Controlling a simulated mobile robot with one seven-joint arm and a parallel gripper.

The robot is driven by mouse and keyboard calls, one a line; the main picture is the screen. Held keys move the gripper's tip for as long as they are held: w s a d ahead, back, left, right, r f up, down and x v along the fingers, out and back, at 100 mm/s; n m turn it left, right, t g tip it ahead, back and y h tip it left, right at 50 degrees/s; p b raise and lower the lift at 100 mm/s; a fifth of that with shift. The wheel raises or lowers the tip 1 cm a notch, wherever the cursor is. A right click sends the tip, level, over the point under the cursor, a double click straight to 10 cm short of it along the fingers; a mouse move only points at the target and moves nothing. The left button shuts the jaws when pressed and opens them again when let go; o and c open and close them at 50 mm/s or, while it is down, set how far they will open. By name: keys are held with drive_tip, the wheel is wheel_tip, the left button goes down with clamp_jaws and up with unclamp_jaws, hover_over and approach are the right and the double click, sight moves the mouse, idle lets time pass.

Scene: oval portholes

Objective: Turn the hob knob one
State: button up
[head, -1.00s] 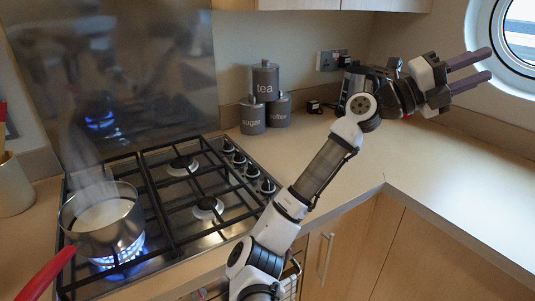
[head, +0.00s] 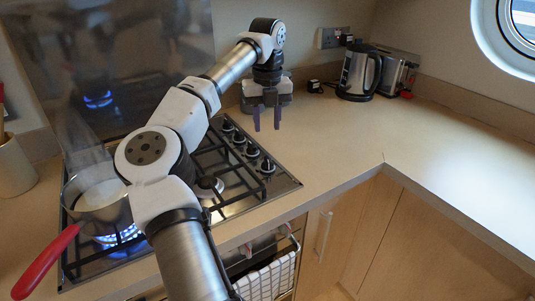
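The black hob knobs stand in a row along the right side of the steel gas hob (head: 283,186). The nearest knob (head: 266,165), a middle knob (head: 252,151) and the farther knobs (head: 239,138) show in the head view. No label tells which is knob one. My gripper (head: 267,129) points down, with its two purple-grey fingers apart and nothing between them. In the picture it is just above and right of the knobs, apart from them. Its height above the worktop is hard to judge.
A steaming pan (head: 98,204) with a red handle (head: 45,262) sits over a lit blue flame (head: 122,236) at the left. A kettle (head: 359,72) and toaster (head: 397,73) stand at the back right. The worktop (head: 350,140) right of the hob is clear.

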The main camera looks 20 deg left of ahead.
sight(267, 159)
wheel_tip(267, 159, down, 11)
drive_tip(key=shift+r+p, duration=0.1)
drive_tip(key=shift+p, duration=0.85)
clamp_jaws()
